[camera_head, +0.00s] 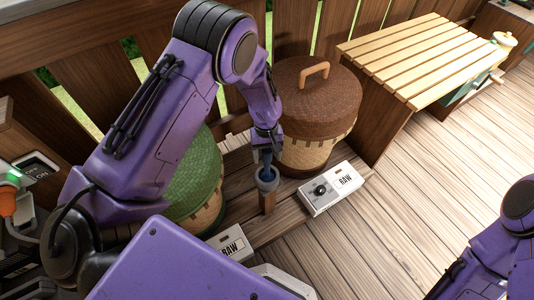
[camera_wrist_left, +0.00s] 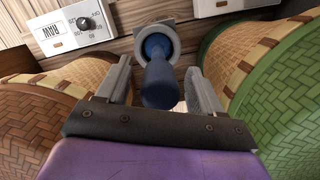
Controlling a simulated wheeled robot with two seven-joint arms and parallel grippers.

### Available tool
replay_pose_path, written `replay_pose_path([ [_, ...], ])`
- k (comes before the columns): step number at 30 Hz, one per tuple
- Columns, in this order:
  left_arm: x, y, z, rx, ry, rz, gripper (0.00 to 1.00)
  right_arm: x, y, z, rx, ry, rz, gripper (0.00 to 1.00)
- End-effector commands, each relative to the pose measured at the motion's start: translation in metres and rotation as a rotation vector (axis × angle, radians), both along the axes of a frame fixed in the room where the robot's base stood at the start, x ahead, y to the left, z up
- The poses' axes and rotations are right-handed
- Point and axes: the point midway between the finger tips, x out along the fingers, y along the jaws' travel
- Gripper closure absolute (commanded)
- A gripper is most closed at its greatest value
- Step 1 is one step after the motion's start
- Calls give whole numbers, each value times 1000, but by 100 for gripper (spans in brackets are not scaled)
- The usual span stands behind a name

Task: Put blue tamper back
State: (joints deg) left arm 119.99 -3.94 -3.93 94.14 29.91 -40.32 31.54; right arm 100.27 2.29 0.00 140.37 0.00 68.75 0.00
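The blue tamper (camera_wrist_left: 160,82) stands in a round grey holder (camera_wrist_left: 140,33) in the left wrist view, its handle pointing toward my camera. In the head view, the tamper (camera_head: 267,166) shows only as a small blue piece in the holder (camera_head: 267,181), which sits on a wooden post. My left gripper (camera_head: 266,148) is directly above the holder. In the left wrist view, its fingers (camera_wrist_left: 158,80) are open on either side of the handle, with a visible gap on both sides. My right arm (camera_head: 495,260) shows at the lower right; its gripper is out of view.
A brown woven basket (camera_head: 318,100) with a lid stands right of the holder, and a green one (camera_head: 195,185) left. White boxes marked RAW (camera_head: 333,190) sit on the wooden ledge. A slatted table (camera_head: 425,55) stands at the back right. The deck floor at right is clear.

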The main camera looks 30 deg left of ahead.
Motion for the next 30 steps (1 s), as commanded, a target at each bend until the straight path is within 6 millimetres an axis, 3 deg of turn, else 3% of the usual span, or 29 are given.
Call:
replay_pose_path([
  [5, 3, 2, 19, -1, -3, -1, 33, 0, 0, 3, 0, 0, 0, 57],
  [12, 10, 7, 76, 0, -4, -1, 33, 0, 0, 10, 0, 0, 0, 57],
  [16, 13, 9, 97, 0, -1, -1, 33, 0, 0, 12, 0, 0, 0, 57],
  [30, 14, 9, 104, 0, 1, -3, 33, 0, 0, 12, 0, 0, 0, 57],
])
